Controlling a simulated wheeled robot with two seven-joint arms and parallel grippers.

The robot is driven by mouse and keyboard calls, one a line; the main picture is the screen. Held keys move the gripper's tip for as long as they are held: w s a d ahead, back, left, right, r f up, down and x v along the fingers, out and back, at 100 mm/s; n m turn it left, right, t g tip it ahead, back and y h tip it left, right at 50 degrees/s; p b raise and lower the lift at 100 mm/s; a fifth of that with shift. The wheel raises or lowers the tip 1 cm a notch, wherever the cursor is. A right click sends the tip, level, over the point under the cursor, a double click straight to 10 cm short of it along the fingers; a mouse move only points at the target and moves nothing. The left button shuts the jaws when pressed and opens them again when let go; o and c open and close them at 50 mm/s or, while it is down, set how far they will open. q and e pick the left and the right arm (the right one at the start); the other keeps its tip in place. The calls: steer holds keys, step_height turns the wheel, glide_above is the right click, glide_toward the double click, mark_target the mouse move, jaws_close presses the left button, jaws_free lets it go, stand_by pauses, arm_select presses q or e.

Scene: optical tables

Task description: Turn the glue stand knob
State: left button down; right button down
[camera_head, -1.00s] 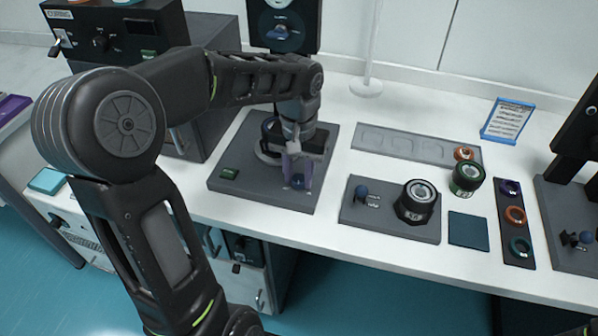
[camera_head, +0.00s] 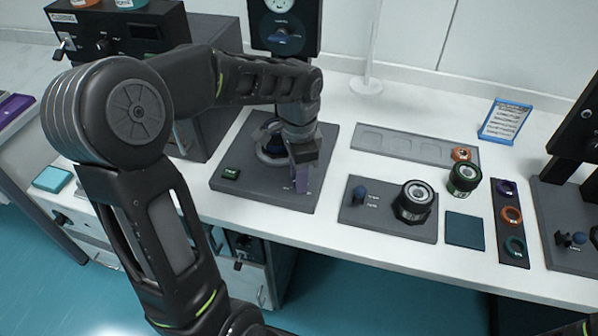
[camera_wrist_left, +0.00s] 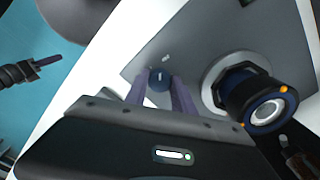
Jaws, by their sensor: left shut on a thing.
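The glue stand is a dark grey plate (camera_head: 240,187) on the white table in the head view. Its small blue knob (camera_wrist_left: 160,80) sits between the two purple-grey fingers of my left gripper (camera_wrist_left: 160,92) in the left wrist view. In the head view my left gripper (camera_head: 302,180) points down at the stand's front right part and hides the knob. The gripper is shut on the knob. A round dark holder with a blue ring and a bright lens (camera_wrist_left: 264,110) stands beside it on the plate.
A dark instrument (camera_head: 284,30) stands at the back. The table's front edge is close.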

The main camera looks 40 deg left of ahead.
arm_select(q)
steer(key=shift+m, duration=1.4)
steer(key=c, duration=1.1)
jaws_free()
steer(key=shift+o, duration=0.2)
steer(key=shift+r, duration=0.1)
step_height(320, 180, up, 8)
steer(key=shift+f, duration=0.15)
